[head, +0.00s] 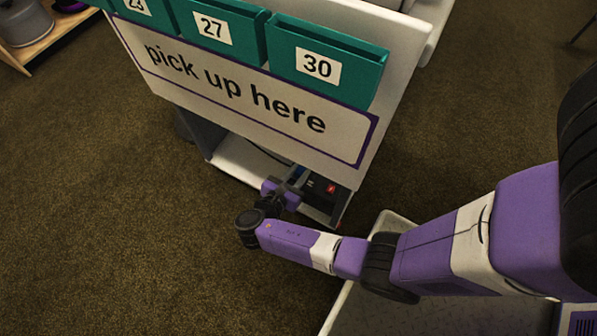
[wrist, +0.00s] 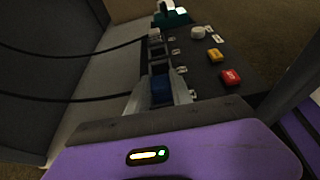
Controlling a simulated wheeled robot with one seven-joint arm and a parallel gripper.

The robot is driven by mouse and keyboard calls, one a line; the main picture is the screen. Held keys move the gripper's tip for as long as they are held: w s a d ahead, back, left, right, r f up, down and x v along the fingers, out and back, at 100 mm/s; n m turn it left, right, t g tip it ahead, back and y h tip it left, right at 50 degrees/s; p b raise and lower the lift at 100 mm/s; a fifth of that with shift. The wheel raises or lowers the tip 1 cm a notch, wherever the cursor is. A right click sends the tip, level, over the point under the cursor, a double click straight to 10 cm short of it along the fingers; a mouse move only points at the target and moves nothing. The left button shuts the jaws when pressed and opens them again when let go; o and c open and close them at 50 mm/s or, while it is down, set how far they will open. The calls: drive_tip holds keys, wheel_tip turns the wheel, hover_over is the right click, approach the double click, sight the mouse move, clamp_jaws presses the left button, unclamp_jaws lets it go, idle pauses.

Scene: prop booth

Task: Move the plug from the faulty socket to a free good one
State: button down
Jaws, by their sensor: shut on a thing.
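My gripper (head: 293,180) reaches into the low opening under the booth's sign. In the wrist view my gripper (wrist: 160,70) is shut on a blue plug (wrist: 161,91), with a finger on either side of it. A dark socket strip (wrist: 207,78) lies just right of the fingers; it also shows in the head view (head: 321,196). Its red switch (wrist: 231,77) and an orange-yellow switch (wrist: 215,55) are on the right side. I cannot tell whether the blue plug is seated in a socket. The socket faces near the fingers are mostly hidden.
Dark cables (wrist: 85,99) run in from the left. A white knob (wrist: 198,32) and a teal thing (wrist: 172,17) are farther along the strip. The sign board (head: 250,95) with teal numbered boxes (head: 325,62) hangs above the opening. Open carpet (head: 110,220) lies to the left.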

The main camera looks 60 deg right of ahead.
drive_tip(key=c, duration=1.1)
unclamp_jaws()
drive_tip(key=shift+o, duration=0.2)
drive_tip(key=p+v, duration=0.2)
drive_tip(key=v, duration=0.5)
drive_tip(key=shift+a+p, duration=0.4)
drive_tip(key=shift+r, duration=0.1)
